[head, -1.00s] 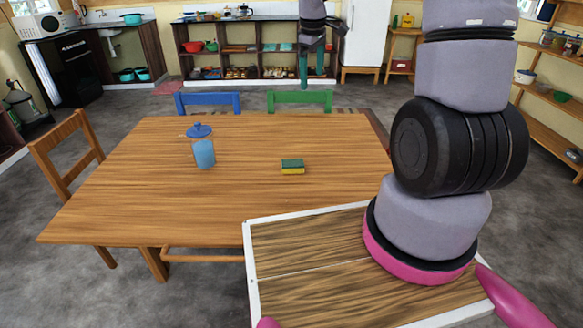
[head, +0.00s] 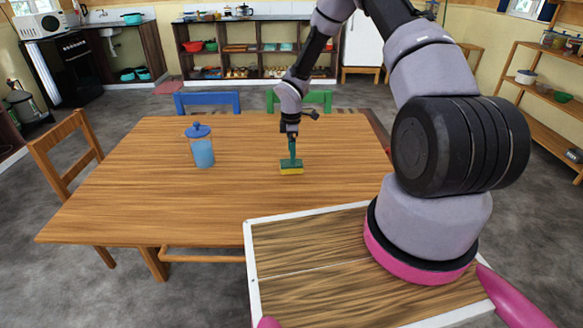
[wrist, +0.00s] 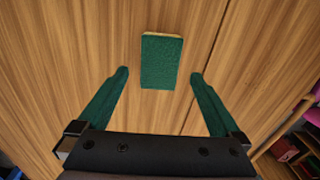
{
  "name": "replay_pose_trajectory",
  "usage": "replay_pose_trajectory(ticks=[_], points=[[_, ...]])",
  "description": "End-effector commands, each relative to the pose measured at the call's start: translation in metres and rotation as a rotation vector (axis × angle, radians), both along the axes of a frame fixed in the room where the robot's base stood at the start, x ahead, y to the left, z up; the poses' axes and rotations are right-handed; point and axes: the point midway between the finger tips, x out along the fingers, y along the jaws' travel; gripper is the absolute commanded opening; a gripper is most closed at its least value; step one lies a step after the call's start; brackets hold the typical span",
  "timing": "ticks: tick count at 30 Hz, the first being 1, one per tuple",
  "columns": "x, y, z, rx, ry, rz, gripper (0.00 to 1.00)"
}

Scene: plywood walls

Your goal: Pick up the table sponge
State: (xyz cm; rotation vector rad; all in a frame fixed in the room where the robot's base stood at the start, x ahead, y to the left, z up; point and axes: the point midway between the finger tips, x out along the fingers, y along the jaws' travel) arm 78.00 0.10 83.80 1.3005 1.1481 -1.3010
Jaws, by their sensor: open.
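The sponge (head: 291,168), green on top and yellow below, lies flat on the wooden table (head: 150,205). My gripper (head: 292,158) points down just over or behind it in the head view; the exact gap is hard to tell. In the wrist view the sponge (wrist: 161,62) lies just beyond the tips of my open green fingers (wrist: 158,76), roughly centred between them. Nothing is held.
A blue-lidded container (head: 202,150) stands upright on the table to the left of the sponge. A blue chair (head: 207,100) and a green chair (head: 318,98) stand behind the table, a wooden chair (head: 65,150) at its left. The tabletop around the sponge is clear.

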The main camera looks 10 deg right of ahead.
Motion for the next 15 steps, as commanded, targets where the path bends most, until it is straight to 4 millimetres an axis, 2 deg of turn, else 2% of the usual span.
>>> replay_pose_trajectory(ticks=[5, 12, 15], points=[[0.000, 0.000, -0.015, 0.000, 0.002, 0.000, 1.00], [0.000, 0.000, -0.050, 0.000, 0.001, -0.002, 1.00], [0.000, 0.000, -0.055, 0.000, -0.001, -0.001, 1.00]])
